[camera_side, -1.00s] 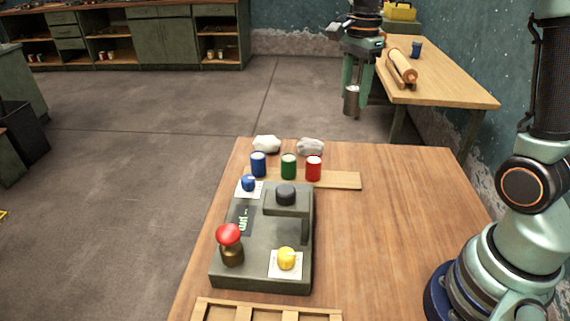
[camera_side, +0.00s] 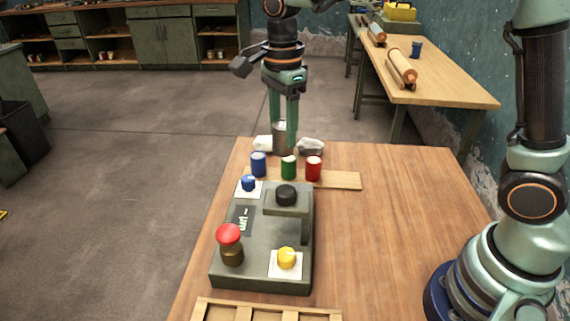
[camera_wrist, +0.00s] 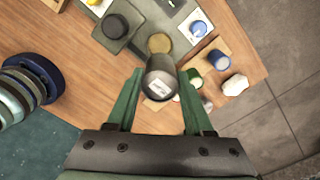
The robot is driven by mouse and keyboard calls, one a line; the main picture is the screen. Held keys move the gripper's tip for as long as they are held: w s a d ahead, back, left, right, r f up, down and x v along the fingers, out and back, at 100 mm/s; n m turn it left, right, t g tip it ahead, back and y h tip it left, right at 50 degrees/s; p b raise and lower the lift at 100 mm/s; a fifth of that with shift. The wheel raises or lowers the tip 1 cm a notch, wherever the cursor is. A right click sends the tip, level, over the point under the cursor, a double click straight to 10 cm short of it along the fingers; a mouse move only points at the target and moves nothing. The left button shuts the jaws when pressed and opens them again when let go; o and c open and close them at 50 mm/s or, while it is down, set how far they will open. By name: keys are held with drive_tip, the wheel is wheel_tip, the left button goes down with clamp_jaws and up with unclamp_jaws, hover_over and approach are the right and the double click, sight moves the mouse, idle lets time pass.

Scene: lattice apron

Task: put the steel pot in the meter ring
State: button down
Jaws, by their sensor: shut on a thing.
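In the wrist view the steel pot (camera_wrist: 163,83) shows a pale label and hangs between the green fingers. My gripper (camera_side: 283,130) is shut on it; the gripper's fingers also show in the wrist view (camera_wrist: 160,88). I cannot make out the meter ring for certain. A brass-coloured disc (camera_wrist: 160,43) shows just past the pot in the wrist view, near the grey console (camera_side: 262,275).
Blue (camera_side: 258,165), green (camera_side: 289,168) and red (camera_side: 313,169) cans stand on a wooden board (camera_side: 341,180) near the pot. Pale lumps (camera_side: 311,146) lie behind them. The console carries a red button (camera_side: 228,234) and a black knob (camera_side: 286,195).

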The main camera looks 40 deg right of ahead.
wheel_tip(320, 180, down, 13)
idle(0.4)
drive_tip(key=shift+f, duration=0.1)
drive_tip(key=shift+c, duration=1.4)
unclamp_jaws()
